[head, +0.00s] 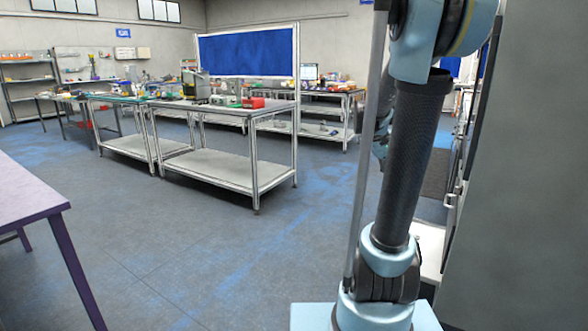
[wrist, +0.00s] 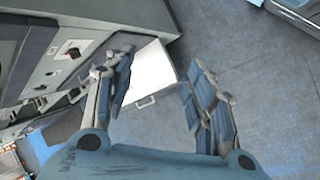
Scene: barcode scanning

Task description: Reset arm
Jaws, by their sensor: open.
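My gripper (wrist: 158,92) is open and empty in the wrist view, its two blue-padded fingers spread wide apart. It points down toward the blue-grey floor. In the head view my arm stands on the right side, with a dark tube link between light blue joints. In that view my gripper is mostly hidden behind the arm, so its fingers cannot be made out clearly.
A grey cabinet (wrist: 75,55) with knobs fills the left of the wrist view. A white panel with a handle (wrist: 148,75) lies beyond the fingers. In the head view, a purple table (head: 28,195) stands left and a workbench (head: 225,162) farther back. Open floor (head: 190,245) lies between.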

